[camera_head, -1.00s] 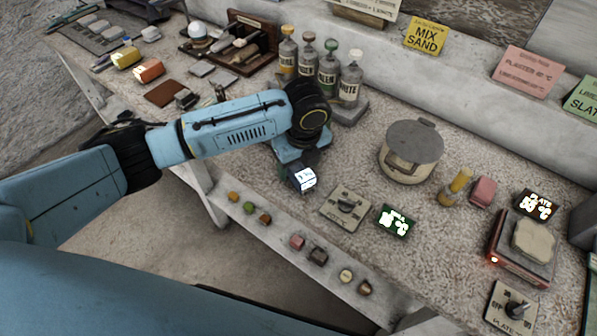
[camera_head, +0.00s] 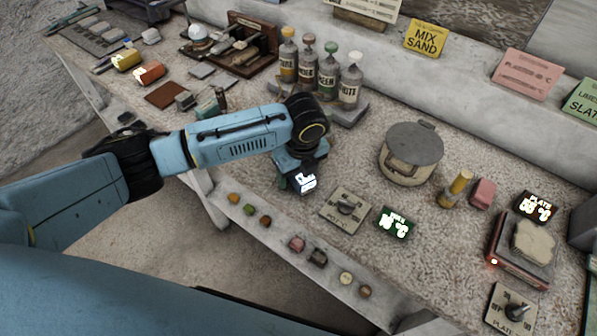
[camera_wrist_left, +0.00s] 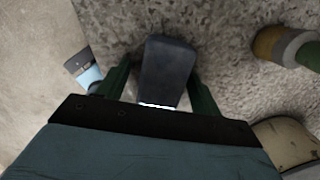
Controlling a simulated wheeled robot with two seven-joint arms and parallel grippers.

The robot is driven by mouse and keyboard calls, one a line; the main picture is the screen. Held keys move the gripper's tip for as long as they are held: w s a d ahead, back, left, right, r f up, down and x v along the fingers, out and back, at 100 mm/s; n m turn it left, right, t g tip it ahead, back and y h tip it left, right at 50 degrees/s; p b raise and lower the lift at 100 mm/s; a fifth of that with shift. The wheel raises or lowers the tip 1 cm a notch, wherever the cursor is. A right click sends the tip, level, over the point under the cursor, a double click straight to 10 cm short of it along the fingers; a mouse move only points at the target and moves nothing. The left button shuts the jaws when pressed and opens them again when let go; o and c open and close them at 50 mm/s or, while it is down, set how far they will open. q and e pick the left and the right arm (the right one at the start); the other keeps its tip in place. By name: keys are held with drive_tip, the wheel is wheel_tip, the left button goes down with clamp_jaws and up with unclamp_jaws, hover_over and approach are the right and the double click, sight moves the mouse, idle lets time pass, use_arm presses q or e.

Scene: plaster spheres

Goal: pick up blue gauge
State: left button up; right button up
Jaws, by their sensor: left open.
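The blue gauge (camera_head: 294,186) is a small dark blue box with a lit white display, standing on the speckled worktop. My left gripper (camera_head: 301,172) is right over it, pointing down, with a dark green finger showing at the gauge's left side. In the left wrist view the gauge (camera_wrist_left: 168,72) lies between the two green fingers of the open left gripper (camera_wrist_left: 160,88). A small gap shows beside it at the left finger; contact on the right is hard to tell. My right gripper is not in view.
A dial plate (camera_head: 344,209) and a green display (camera_head: 396,222) stand just right of the gauge. A lidded pot (camera_head: 411,152) is farther right, and several bottles (camera_head: 327,72) stand behind the arm. A ledge (camera_head: 282,240) with small coloured pieces runs along the front.

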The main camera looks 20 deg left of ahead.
use_arm(q)
drive_tip(key=shift+c, duration=0.4)
drive_tip(key=c, duration=1.1)
drive_tip(key=shift+w+r+b, duration=0.1)
drive_tip(key=shift+r+b, duration=0.1)
drive_tip(key=shift+b, duration=0.35)
wheel_tip(320, 180, up, 10)
drive_tip(key=shift+r+p, duration=0.1)
drive_tip(key=shift+p, duration=0.8)
